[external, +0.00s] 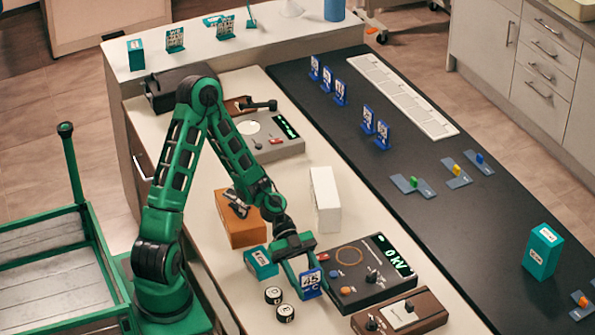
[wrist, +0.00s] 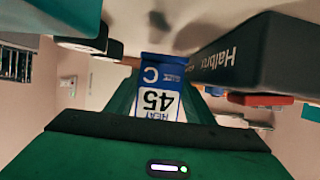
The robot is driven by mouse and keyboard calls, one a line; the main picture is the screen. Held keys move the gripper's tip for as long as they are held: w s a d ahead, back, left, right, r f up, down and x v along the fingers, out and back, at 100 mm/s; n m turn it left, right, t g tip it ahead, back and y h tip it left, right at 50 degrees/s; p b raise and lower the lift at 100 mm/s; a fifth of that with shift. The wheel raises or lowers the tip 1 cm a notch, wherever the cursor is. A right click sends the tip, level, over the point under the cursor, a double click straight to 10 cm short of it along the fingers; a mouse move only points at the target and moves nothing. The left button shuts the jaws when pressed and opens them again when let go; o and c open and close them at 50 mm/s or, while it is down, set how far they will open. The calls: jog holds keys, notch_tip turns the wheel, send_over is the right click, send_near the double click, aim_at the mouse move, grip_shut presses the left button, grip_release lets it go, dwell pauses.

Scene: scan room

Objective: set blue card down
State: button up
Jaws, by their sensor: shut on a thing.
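A blue card (external: 311,284) with a white panel reading 45 and C is between the fingers of my gripper (external: 302,288), which is shut on it. The card is close to the console's left side, low over the pale worktop. I cannot tell whether its foot touches the worktop. In the wrist view the card (wrist: 161,88) shows upside down between the green fingers of my gripper (wrist: 162,105). Several other blue cards (external: 341,92) stand upright on the dark strip (external: 440,215) of the bench.
The dark console (external: 352,282) with a 0 kV display is right of the card. Two black-and-white round pieces (external: 273,295) and a teal box (external: 261,263) are to its left. A brown control box (external: 400,313) is in front. A white slotted rack (external: 400,95) lies along the dark strip.

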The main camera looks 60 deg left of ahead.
jog(key=shift+f, duration=0.25)
jog(key=o, duration=0.8)
jog(key=shift+r, duration=0.15)
